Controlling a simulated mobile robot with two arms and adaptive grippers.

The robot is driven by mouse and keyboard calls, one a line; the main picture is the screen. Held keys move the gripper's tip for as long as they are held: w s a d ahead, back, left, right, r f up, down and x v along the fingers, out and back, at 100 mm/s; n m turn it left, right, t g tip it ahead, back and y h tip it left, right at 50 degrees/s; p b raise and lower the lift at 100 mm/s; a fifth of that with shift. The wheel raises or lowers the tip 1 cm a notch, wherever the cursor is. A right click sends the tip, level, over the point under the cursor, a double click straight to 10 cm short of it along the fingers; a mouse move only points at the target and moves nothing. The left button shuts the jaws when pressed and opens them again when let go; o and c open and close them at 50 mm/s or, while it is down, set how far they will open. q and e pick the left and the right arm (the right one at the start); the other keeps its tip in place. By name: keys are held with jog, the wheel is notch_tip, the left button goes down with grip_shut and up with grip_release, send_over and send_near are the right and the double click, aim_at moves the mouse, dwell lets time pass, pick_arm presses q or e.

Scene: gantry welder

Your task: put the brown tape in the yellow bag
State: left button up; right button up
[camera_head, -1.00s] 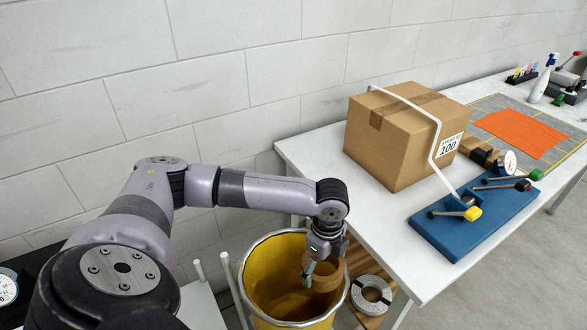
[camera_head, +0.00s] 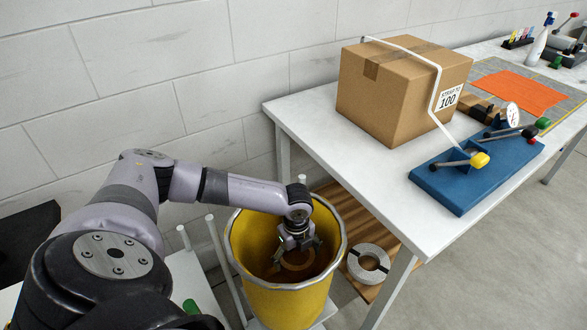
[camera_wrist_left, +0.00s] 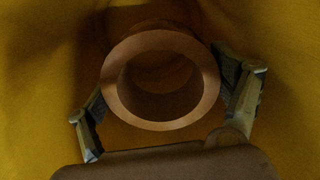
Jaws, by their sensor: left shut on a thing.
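The yellow bag (camera_head: 285,300) stands open at the left end of the white table, with a pale metal rim around its mouth. My left gripper (camera_head: 293,254) reaches down inside the mouth of the bag. It is shut on the brown tape (camera_head: 298,262), a ring-shaped roll below the rim. In the left wrist view the tape (camera_wrist_left: 160,124) sits between the two fingers of the gripper (camera_wrist_left: 165,105), with its hole facing the camera. Yellow bag walls (camera_wrist_left: 40,60) surround it in that view. My right gripper is not in view.
A white table (camera_head: 330,150) carries a cardboard box (camera_head: 395,95), a blue strapping tool (camera_head: 470,175) and an orange sheet (camera_head: 515,92). A white strap roll (camera_head: 368,263) lies on a wooden pallet (camera_head: 350,215) beside the bag. The wall (camera_head: 130,60) is behind.

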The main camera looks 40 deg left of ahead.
pick_arm(q)
jog(key=shift+f+b, duration=0.95)
jog(key=shift+f, duration=6.35)
jog(key=shift+f+b, duration=0.3)
jog(key=shift+f, duration=0.3)
jog(key=o, duration=1.3)
